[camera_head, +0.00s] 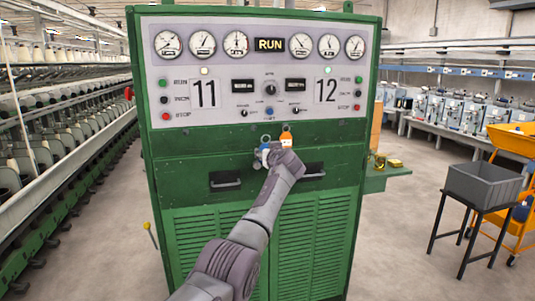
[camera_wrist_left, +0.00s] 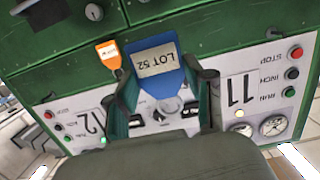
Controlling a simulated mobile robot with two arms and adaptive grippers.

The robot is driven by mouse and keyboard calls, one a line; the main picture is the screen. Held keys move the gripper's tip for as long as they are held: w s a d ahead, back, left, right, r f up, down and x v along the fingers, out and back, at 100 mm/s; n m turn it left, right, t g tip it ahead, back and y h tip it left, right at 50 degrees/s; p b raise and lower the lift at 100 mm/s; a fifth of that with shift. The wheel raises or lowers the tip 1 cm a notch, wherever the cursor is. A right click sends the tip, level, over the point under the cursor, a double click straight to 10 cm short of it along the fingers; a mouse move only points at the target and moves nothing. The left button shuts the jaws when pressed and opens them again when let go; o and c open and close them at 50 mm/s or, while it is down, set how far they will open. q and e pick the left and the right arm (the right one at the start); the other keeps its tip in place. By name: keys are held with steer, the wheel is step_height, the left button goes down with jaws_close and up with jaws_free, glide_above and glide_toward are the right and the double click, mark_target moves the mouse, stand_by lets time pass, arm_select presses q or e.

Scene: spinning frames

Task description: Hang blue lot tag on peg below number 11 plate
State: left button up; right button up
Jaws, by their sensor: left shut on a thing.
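The blue lot tag (camera_wrist_left: 172,76), marked LOT 52, sits between the two fingers of my left gripper (camera_wrist_left: 165,78), which is shut on it. In the head view my left gripper (camera_head: 268,156) is at the green cabinet's front, between and below the two number plates, and largely hides the tag. The number 11 plate (camera_head: 204,93) is up and left of it; in the wrist view this plate (camera_wrist_left: 239,90) is upside down at the right. A small dark peg (camera_wrist_left: 276,32) shows on the green strip below it. My right gripper is not in view.
An orange tag (camera_head: 286,140) hangs just right of my left gripper. The number 12 plate (camera_head: 326,91) is at the upper right. Two drawer handles (camera_head: 226,183) are below. A yellow-topped lever (camera_head: 147,226) is at the cabinet's left. A grey bin (camera_head: 483,184) stands at the right.

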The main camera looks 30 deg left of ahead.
arm_select(q)
steer(key=shift+r, duration=0.75)
steer(key=f+v, duration=0.1)
steer(key=v, duration=0.6)
steer(key=shift+s+d, duration=0.25)
